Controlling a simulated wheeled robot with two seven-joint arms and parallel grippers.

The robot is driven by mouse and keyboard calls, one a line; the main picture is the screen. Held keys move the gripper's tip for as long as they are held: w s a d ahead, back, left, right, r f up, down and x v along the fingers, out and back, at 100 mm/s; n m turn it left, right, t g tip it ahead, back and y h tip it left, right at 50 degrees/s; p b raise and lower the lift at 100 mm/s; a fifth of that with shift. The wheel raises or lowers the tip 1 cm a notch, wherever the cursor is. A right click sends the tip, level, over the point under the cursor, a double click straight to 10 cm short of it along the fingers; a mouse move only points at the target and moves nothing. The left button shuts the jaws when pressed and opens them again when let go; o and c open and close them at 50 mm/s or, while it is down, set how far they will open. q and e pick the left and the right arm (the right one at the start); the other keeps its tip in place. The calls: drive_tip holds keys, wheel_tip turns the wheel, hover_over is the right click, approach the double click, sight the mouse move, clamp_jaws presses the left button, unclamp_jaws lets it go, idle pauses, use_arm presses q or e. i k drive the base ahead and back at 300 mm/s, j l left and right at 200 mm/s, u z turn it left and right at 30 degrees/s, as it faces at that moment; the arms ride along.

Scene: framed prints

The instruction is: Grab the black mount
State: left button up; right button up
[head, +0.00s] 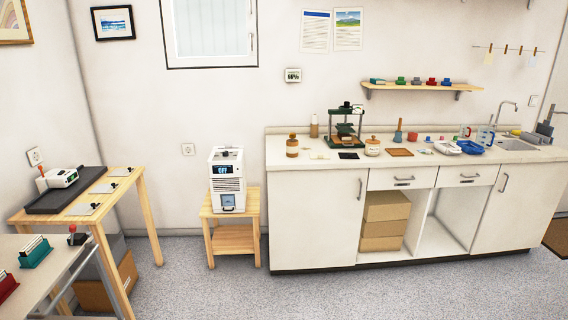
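A small flat black piece (348,156), which looks like the black mount, lies on the white counter (290,163) in front of a dark green press (345,127). A similar flat cream piece (319,156) lies to its left. At this distance I cannot make out details of the black piece. Neither of my grippers shows in the head view.
Jars (292,146) stand beside the flat pieces, and a brown board (400,152) lies to the right. A white machine (227,178) sits on a low wooden stand (236,241). A wooden table (93,213) is at left. Grey floor (350,293) before the counter is clear.

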sight(342, 155)
drive_tip(key=i+z, duration=0.1)
drive_tip(key=i, duration=0.55)
drive_tip(key=i+z, duration=0.1)
drive_tip(key=i, duration=0.5)
drive_tip(key=i+j+z, duration=0.1)
drive_tip(key=i, duration=0.55)
drive_tip(key=i+j+z, duration=0.1)
drive_tip(key=i, duration=0.5)
drive_tip(key=i+j, duration=0.05)
drive_tip(key=j, duration=0.05)
